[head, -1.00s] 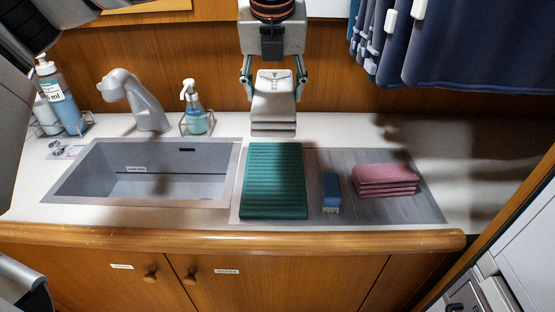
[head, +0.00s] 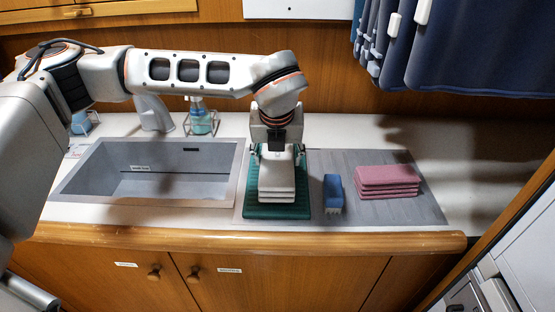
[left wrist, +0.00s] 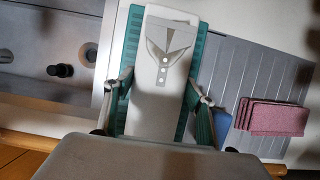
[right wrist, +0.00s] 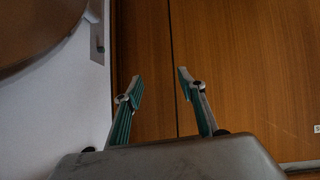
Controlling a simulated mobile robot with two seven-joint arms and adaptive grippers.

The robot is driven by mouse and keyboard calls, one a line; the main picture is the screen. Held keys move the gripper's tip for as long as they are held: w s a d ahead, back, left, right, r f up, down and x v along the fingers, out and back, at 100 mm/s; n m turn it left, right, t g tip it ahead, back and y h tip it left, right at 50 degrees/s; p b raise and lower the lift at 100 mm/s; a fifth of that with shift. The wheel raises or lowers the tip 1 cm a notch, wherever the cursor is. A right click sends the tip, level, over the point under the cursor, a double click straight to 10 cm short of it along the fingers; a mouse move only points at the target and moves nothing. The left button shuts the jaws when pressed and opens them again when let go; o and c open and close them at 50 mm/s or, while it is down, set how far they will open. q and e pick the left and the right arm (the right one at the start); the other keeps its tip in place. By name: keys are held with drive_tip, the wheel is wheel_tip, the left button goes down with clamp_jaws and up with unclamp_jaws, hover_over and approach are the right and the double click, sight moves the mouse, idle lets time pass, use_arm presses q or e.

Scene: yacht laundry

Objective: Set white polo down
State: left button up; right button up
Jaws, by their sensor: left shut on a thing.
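The folded white polo (head: 276,188) is in my left gripper (head: 277,152), over the green ribbed board (head: 277,212). In the left wrist view the polo (left wrist: 160,60) shows its collar and buttons, with the green board (left wrist: 192,90) behind it and the fingers (left wrist: 160,95) on both its sides. The polo looks low over the board or on it; I cannot tell if they touch. My right gripper (right wrist: 155,85) is open and empty in the right wrist view, in front of wooden panels.
A blue brush (head: 333,193) and a folded pink cloth stack (head: 388,182) lie right of the board on the grey mat (head: 425,207). The sink (head: 150,175) is to the left. A soap bottle (head: 201,118) stands behind it. Dark blue garments (head: 465,50) hang at the upper right.

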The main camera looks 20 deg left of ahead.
use_arm(q)
drive_tip(key=shift+f, duration=0.7)
drive_tip(key=o, duration=1.2)
drive_tip(key=shift+f, duration=0.1)
drive_tip(key=shift+o, duration=0.2)
